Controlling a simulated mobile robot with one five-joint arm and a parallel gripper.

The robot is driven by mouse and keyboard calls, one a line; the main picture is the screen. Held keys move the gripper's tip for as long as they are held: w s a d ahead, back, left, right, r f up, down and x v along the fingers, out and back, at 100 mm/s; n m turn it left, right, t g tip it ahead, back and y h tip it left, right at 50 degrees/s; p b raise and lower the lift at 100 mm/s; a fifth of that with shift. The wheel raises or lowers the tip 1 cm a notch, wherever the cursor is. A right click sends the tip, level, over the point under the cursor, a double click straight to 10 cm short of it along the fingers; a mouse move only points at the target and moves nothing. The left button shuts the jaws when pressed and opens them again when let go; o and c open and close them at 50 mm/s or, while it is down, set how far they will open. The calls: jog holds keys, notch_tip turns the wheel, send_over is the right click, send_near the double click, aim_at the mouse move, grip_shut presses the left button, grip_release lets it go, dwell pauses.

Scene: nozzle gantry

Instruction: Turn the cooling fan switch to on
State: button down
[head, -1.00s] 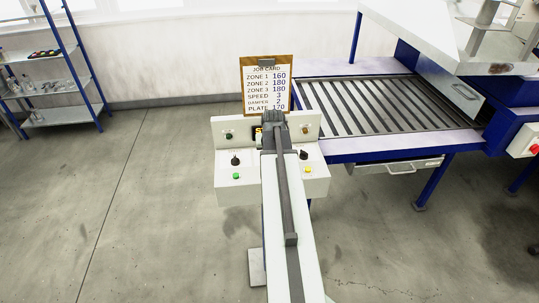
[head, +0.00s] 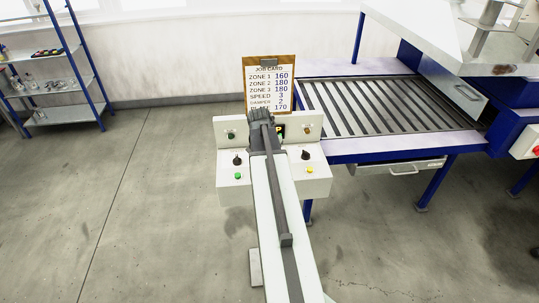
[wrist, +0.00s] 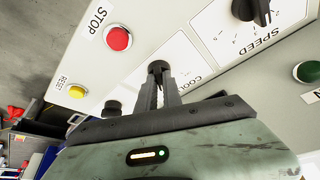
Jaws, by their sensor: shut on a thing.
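The cooling fan switch (wrist: 157,66) is a small black knob on a white plate lettered "COOL..." in the wrist view. My gripper (wrist: 160,84) is shut on it, with one finger on each side. The rest of the lettering and part of the plate are hidden behind the gripper. I cannot read which position the switch is in. In the head view my gripper (head: 260,118) is at the middle of the white control panel (head: 222,198), and it hides the switch there.
A red STOP button (wrist: 118,38), a yellow RESET button (wrist: 77,91), a black SPEED knob (wrist: 252,10) and a green button (wrist: 308,72) surround the switch. A job card (head: 270,80) stands behind the panel. A slatted conveyor (head: 385,105) is at the right.

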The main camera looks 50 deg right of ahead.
jog(key=c, duration=1.5)
grip_release()
jog(key=p+v, duration=0.7)
jog(key=shift+r, duration=0.4)
jog(key=shift+a, duration=0.1)
